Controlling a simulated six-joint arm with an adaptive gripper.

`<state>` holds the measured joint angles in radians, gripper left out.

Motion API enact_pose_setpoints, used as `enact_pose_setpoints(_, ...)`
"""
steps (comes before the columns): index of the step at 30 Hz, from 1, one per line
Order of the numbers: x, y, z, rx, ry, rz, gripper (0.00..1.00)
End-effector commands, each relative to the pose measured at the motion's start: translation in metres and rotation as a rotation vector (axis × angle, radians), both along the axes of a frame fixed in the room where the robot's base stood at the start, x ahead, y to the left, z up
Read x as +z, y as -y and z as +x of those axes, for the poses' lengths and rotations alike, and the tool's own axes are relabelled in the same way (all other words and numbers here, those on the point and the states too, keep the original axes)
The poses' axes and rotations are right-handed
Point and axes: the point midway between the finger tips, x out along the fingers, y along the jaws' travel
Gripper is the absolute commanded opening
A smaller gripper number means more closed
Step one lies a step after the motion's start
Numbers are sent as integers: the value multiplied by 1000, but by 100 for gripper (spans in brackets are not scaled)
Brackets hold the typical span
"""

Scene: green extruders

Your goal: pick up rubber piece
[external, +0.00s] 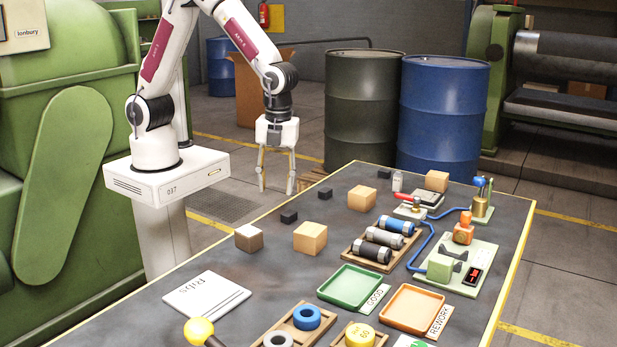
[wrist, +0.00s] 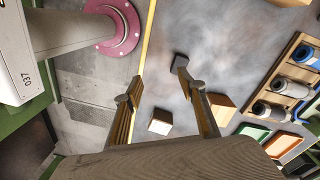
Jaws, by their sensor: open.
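No piece is labelled as rubber. Small dark blocks that may be rubber lie on the grey table: one near the left edge (external: 289,216), one farther back (external: 325,193), and one near the far end (external: 384,174). My gripper (external: 276,188) hangs open and empty, fingers down, beyond the table's left edge in the external view. In the wrist view my gripper (wrist: 158,78) has its fingers wide apart with nothing between the tips. A dark block (wrist: 180,61) shows by the right fingertip there; I cannot tell how far below it lies.
Wooden cubes (external: 310,237) and a brown-topped cube (external: 249,238) stand near the dark blocks. A rack of rollers (external: 352,249), a green tray (external: 350,287) and an orange tray (external: 411,309) stand to the right. Drums (external: 362,110) stand behind the table.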

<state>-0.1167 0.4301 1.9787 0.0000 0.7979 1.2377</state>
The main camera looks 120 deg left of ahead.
Motion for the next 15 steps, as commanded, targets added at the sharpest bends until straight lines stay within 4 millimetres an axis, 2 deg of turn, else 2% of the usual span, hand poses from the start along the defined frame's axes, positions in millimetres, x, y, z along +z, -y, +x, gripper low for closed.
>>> enact_pose_setpoints(6, 4, -3, 24, -247, 47, -5, 40)
enact_pose_setpoints(15, 6, -4, 30, -486, 66, -8, 40)
